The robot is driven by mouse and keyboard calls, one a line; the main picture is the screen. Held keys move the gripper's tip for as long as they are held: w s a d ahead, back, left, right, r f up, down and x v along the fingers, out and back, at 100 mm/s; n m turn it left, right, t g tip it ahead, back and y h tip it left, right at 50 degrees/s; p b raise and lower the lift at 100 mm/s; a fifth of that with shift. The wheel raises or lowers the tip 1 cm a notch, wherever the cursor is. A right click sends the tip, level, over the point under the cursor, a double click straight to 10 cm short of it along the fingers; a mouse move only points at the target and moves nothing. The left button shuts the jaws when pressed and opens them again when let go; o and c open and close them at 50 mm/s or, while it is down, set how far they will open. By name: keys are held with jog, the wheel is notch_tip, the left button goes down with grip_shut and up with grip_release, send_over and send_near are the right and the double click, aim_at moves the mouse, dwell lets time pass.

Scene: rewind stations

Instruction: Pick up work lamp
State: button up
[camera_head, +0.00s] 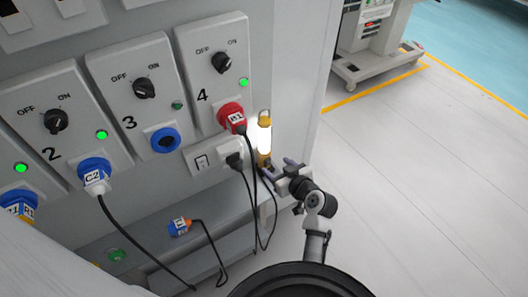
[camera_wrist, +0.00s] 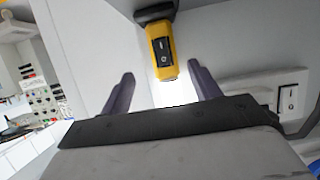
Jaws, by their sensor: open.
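My gripper (camera_head: 273,168) is open at the lamp's lower part. In the wrist view the fingers (camera_wrist: 162,82) are spread on either side of the lamp with gaps to it. Contact is not visible.
The socket panel (camera_head: 120,120) with switches and plugs is left of the lamp. A black cable (camera_head: 247,185) hangs close to my gripper from a small white socket (camera_head: 215,157). The floor (camera_head: 420,190) to the right is clear.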

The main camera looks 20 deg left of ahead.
aim_at(267, 159)
jog(key=shift+w+a+f, duration=0.2)
jog(key=shift+w+a, duration=0.2)
jog(key=shift+a, duration=0.15)
jog(key=x, duration=0.1)
jog(key=p+x, duration=0.1)
jog(key=x, duration=0.1)
jog(key=p+x, duration=0.1)
jog(key=shift+a+r, duration=0.3)
jog(key=shift+a, duration=0.15)
jog(key=shift+w+a+f, duration=0.15)
jog(key=shift+a+f, duration=0.1)
grip_shut()
